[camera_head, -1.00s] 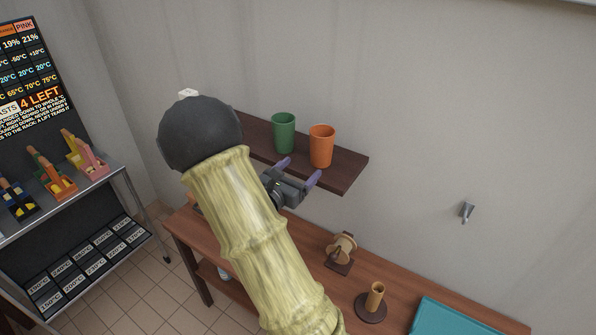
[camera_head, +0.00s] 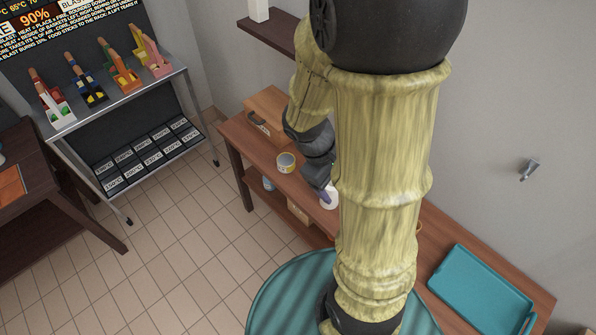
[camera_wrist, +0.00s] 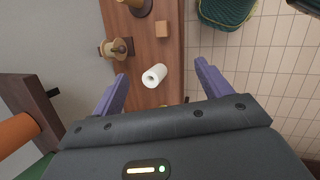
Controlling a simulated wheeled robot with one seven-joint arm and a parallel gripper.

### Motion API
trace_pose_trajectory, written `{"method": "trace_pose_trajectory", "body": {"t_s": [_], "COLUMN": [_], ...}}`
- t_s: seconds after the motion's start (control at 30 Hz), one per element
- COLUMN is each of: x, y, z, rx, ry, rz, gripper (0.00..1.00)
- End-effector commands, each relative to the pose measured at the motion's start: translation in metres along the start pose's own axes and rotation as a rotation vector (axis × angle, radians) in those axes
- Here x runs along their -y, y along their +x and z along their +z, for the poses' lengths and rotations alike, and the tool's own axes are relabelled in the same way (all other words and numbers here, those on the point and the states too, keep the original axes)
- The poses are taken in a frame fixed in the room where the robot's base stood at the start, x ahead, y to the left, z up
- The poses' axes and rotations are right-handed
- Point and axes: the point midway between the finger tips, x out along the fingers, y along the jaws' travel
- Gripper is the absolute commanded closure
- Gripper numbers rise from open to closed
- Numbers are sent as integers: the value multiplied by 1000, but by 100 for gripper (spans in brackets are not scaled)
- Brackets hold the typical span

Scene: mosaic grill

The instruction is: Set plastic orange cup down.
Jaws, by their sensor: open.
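The orange cup (camera_wrist: 16,132) shows partly at the left edge of the wrist view, on the dark shelf (camera_wrist: 38,105). In the head view it is hidden behind my arm. Part of a green cup (camera_wrist: 38,168) is beside it at the lower left corner. My gripper (camera_wrist: 160,70) is open, its purple fingers apart with nothing held between them. It is away from the orange cup, over the wooden bench, with a white roll (camera_wrist: 154,76) below and between the fingers. In the head view my gripper (camera_head: 324,188) is partly hidden by my arm.
The bench (camera_head: 445,232) holds a yellow-and-white can (camera_head: 286,162) and a teal tray (camera_head: 480,290). A wooden spool (camera_wrist: 117,48) and small block (camera_wrist: 162,28) are near the roll. A rack (camera_head: 130,90) is at left.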

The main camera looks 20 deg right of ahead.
Motion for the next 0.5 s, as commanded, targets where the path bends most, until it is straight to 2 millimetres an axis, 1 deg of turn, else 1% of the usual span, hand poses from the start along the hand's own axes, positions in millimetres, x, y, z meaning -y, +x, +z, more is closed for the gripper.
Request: {"method": "trace_pose_trajectory", "body": {"t_s": [0.03,0.1,0.2,0.33,0.4,0.5], "x": [10,24,38,46,48,49], "y": [-7,-18,-34,-52,-57,-59], "z": [-6,-17,-32,-45,-49,-50], "rx": [-63,-152,-271,-379,-407,-419], "ry": [72,180,334,484,528,549], "rz": [-41,-102,-180,-248,-266,-275], "gripper": [23,23,23,23,23,23]}}
